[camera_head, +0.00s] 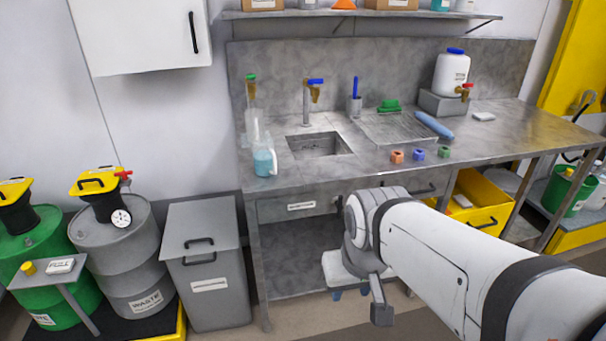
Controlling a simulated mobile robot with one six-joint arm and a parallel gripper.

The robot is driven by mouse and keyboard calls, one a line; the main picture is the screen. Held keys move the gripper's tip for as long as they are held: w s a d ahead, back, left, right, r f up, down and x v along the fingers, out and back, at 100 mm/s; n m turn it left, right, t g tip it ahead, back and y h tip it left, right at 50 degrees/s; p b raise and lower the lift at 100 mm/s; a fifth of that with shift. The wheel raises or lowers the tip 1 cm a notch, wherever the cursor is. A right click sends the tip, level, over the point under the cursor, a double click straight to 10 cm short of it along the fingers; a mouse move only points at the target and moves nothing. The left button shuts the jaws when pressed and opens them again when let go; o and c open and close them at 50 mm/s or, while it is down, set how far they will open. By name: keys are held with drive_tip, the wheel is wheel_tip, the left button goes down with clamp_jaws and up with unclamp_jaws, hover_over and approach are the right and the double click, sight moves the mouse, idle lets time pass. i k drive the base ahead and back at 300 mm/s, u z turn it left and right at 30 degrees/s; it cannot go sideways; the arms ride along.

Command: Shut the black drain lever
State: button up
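I cannot make out a black drain lever for sure in this view. The sink (318,144) is set into the grey metal bench, and what lies below it is partly hidden behind my arm. My arm comes in from the lower right and bends down in front of the bench. A dark grey end part (381,312), which seems to belong to my gripper, hangs low in front of the space under the bench. Its fingers cannot be told apart, and nothing is clearly held.
Grey waste drum (134,262), green drum (42,262) and lidded grey bin (208,278) stand left of the bench. A blue-handled tap (308,100) and a jug (264,160) are by the sink. A yellow crate (488,216) sits under the bench's right part. Some floor shows below the bench.

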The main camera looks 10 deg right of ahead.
sight(340, 207)
drive_tip(key=i, duration=1)
drive_tip(key=u, duration=0.05)
